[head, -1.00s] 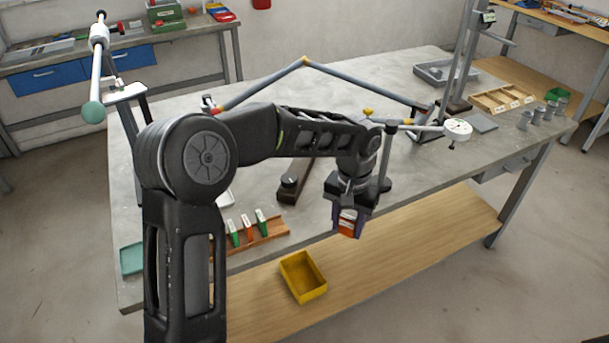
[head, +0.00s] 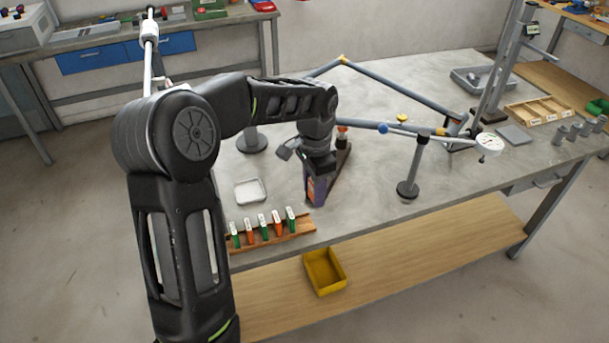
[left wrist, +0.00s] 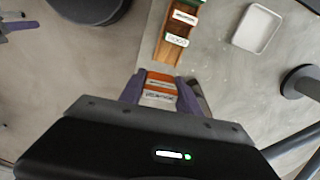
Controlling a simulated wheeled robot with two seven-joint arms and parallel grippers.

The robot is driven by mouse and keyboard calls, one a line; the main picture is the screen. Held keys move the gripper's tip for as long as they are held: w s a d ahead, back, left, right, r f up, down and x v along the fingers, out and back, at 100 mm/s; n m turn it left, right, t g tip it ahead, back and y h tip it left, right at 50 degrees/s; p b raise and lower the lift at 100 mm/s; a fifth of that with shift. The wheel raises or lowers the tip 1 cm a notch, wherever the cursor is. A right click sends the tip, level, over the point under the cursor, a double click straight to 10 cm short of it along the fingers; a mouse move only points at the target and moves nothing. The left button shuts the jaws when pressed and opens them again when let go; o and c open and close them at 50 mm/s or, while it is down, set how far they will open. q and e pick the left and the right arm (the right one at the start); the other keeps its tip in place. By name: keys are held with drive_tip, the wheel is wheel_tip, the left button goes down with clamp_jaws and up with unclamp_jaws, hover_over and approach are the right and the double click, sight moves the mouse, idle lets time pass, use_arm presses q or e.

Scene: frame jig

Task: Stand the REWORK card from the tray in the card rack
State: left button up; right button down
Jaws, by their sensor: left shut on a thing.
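My left gripper (head: 311,200) is shut on an orange card (head: 311,190) and holds it to the right of the card rack. In the left wrist view the card (left wrist: 161,82) sits between the purple fingers, with a white label too small to read surely. The wooden card rack (head: 302,229) stands near the front edge of the table with several green and orange cards upright in it. Its end also shows in the left wrist view (left wrist: 168,50). The white tray (head: 250,191) lies behind the rack and looks empty; it is also in the left wrist view (left wrist: 256,28). My right gripper is out of view.
A yellow bin (head: 325,271) is on the lower shelf. The tabletop between stand and rack is mostly clear.

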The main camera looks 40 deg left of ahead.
use_arm(q)
drive_tip(key=shift+s+a+r+m, duration=0.25)
drive_tip(key=shift+a, duration=0.3)
drive_tip(key=shift+s+a+r+m, duration=0.2)
drive_tip(key=shift+a+r+m, duration=0.05)
drive_tip(key=shift+a, duration=0.25)
drive_tip(key=shift+f, duration=0.1)
drive_tip(key=shift+f+b, duration=3.8)
drive_tip(key=shift+f, duration=1.35)
drive_tip(key=o, duration=1.4)
drive_tip(key=shift+r, duration=0.15)
wheel_tip(320, 180, up, 8)
drive_tip(key=shift+f, duration=0.2)
